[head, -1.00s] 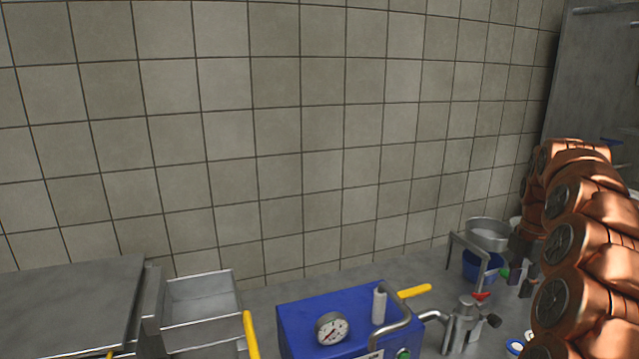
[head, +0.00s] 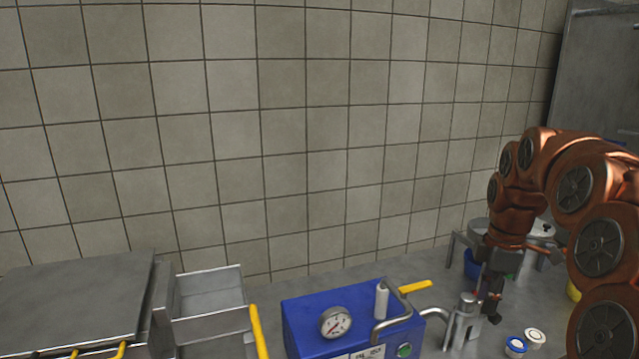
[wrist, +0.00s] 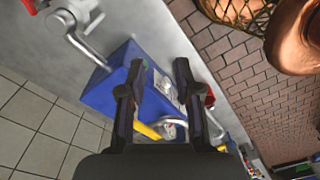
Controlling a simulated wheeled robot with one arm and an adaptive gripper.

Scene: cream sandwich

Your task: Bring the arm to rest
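My arm (head: 575,190) is copper-coloured and arches over the right side of the counter in the head view. My gripper (head: 492,312) hangs down from it, just right of a metal fitting; I cannot tell there whether they touch. In the wrist view, the two dark fingers of my gripper (wrist: 159,66) stand apart with nothing held between them. The blue machine (wrist: 110,92) shows beyond and between the fingers.
The blue machine (head: 310,315) with gauge and yellow handle stands on the counter beside the metal fitting (head: 461,322). Small round lids (head: 534,337) lie at the right. A blue container (head: 471,264) is behind my gripper. Metal trays (head: 208,295) stand at the left.

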